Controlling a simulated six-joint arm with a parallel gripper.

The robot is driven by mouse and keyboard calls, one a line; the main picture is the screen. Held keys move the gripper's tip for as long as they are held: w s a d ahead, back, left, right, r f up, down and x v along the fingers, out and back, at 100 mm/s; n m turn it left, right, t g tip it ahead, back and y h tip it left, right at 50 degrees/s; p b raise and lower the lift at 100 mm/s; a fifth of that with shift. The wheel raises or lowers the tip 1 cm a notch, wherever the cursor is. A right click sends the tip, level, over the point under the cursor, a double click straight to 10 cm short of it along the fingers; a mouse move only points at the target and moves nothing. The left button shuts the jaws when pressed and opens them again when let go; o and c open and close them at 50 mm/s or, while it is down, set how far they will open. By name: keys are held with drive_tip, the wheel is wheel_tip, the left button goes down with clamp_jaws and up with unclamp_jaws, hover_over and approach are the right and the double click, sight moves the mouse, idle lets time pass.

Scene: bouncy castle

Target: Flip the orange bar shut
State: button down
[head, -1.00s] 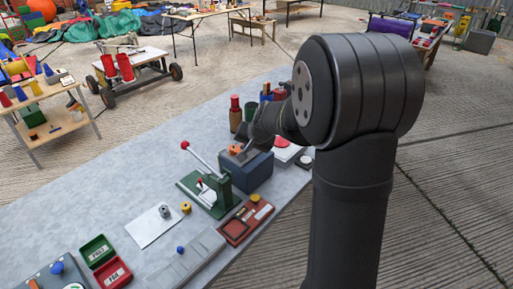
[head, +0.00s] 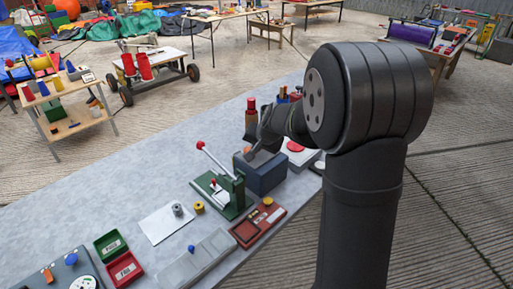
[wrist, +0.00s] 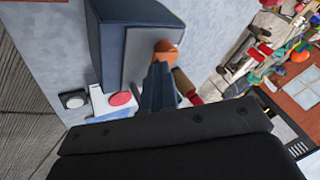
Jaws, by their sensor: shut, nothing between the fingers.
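An orange piece (head: 247,150), which I take to be the orange bar, is on the dark blue-grey box (head: 262,178). In the head view my gripper (head: 250,156) partly hides it. The bar's full length and angle are hidden.
A green press (head: 225,190) with a red-knobbed lever stands just left of the box. A red-brown tray (head: 257,226) lies in front. A white unit with a red disc (head: 295,146) is behind right.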

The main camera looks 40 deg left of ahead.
drive_tip(key=shift+d, duration=0.1)
drive_tip(key=s+d+r, duration=0.5)
drive_tip(key=d+r, duration=0.2)
drive_tip(key=r, duration=0.2)
drive_tip(key=shift+d, duration=0.1)
idle(0.4)
drive_tip(key=w+a+f, duration=0.5)
drive_tip(key=a+f, duration=0.2)
drive_tip(key=f, duration=0.2)
idle(0.3)
